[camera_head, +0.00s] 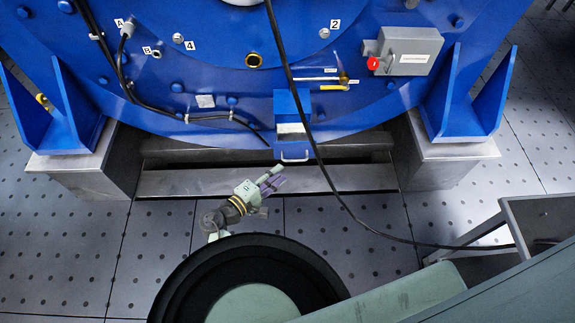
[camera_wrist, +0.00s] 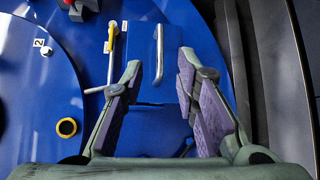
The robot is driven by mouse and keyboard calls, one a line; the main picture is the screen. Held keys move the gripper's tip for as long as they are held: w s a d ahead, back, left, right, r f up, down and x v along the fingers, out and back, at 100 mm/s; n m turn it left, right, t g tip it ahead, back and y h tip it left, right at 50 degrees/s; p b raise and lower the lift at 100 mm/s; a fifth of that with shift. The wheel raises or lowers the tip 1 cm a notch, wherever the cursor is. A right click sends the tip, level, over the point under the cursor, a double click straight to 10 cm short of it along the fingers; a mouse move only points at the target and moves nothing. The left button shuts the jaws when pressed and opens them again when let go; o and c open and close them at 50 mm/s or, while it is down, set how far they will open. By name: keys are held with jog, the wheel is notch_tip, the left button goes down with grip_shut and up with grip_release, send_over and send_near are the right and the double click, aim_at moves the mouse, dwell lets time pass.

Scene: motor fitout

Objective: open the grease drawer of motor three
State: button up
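The big blue motor (camera_head: 205,75) fills the upper part of the head view. A small blue box with a pale label, the grease drawer (camera_head: 292,105), sits low on its front. Its silver bar handle (camera_head: 293,158) is at the lower end, and the drawer looks shut. In the wrist view the handle (camera_wrist: 158,55) runs upright on the blue drawer front. My gripper (camera_head: 270,180) is just below and left of the handle in the head view. In the wrist view my gripper (camera_wrist: 160,68) is open and empty, its fingers on either side of the handle's line, apparently short of it.
A yellow-handled lever (camera_head: 335,87) and a grey box with a red knob (camera_head: 410,50) are on the motor. Steel blocks (camera_head: 445,160) support the motor. A grey-green surface (camera_head: 480,290) fills the lower right.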

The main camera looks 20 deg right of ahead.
jog(key=shift+v, duration=1.55)
